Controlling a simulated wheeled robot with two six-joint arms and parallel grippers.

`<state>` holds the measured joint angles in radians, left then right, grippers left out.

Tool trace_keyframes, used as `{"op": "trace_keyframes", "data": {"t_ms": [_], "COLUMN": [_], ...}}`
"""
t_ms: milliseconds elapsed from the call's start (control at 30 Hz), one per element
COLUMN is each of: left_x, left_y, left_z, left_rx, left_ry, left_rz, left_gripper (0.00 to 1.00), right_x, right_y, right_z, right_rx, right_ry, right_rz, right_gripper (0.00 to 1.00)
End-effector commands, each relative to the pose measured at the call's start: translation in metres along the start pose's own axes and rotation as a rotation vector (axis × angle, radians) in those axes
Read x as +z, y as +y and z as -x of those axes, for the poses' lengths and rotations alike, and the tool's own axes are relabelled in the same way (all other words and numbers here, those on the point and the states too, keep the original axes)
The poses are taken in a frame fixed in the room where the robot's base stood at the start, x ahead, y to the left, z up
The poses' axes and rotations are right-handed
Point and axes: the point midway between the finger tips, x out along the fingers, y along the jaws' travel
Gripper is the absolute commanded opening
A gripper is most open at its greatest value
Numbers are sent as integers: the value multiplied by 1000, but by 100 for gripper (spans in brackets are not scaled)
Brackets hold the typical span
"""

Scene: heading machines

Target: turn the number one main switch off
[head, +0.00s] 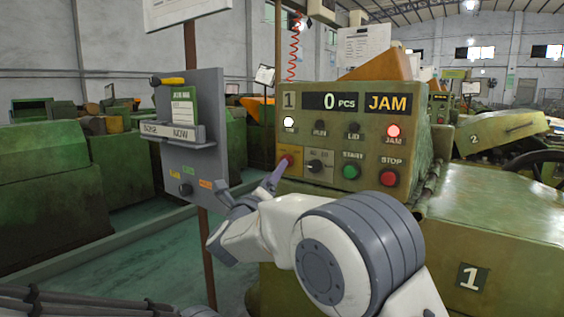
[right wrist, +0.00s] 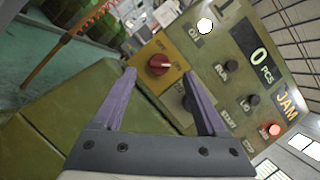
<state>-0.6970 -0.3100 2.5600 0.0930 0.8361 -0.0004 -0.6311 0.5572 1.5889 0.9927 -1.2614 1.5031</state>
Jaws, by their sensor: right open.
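The number one machine's control box (head: 350,140) stands in the middle of the head view, with a "1" and a "JAM" display. Its main switch, a red rotary knob on a yellow plate, is at the lower left of the panel (head: 287,162). In the right wrist view the red knob (right wrist: 159,65) lies just beyond and between the fingertips. Its pale mark is too small to read against the labels. My right gripper (head: 277,173) is open and empty, close in front of the knob; it also shows in the right wrist view (right wrist: 158,80).
Beside the knob are a black selector (head: 315,166), a green START button (head: 351,172) and a red STOP button (head: 389,177). A white lamp (head: 289,122) and red JAM lamp (head: 393,131) are lit. A grey board (head: 208,110) on a post stands left.

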Motion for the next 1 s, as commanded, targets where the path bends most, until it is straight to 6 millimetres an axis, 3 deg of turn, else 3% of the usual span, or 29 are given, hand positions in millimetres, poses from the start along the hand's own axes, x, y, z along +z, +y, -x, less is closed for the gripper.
{"op": "trace_keyframes", "data": {"t_ms": [100, 333, 767, 933, 967, 1000], "left_x": [0, 0, 0, 0, 0, 0], "left_y": [0, 1, 1, 1, 1, 1], "left_z": [5, 9, 10, 10, 10, 10], "left_rx": [0, 0, 0, 0, 0, 0], "left_ry": [0, 0, 0, 0, 0, 0], "left_rz": [0, 0, 0, 0, 0, 0], "left_gripper": [50, 50, 50, 50, 50, 50], "right_x": [0, 0, 0, 0, 0, 0], "right_y": [-1, 0, 0, 0, 0, 0], "right_z": [-26, -59, -69, -69, -69, -69], "right_rx": [-2, 0, 2, 2, 2, 2], "right_ry": [1, 0, -1, -1, -1, -1], "right_rz": [2, 3, 4, 4, 4, 4], "right_gripper": [75, 75, 75, 10, 0, 0]}}
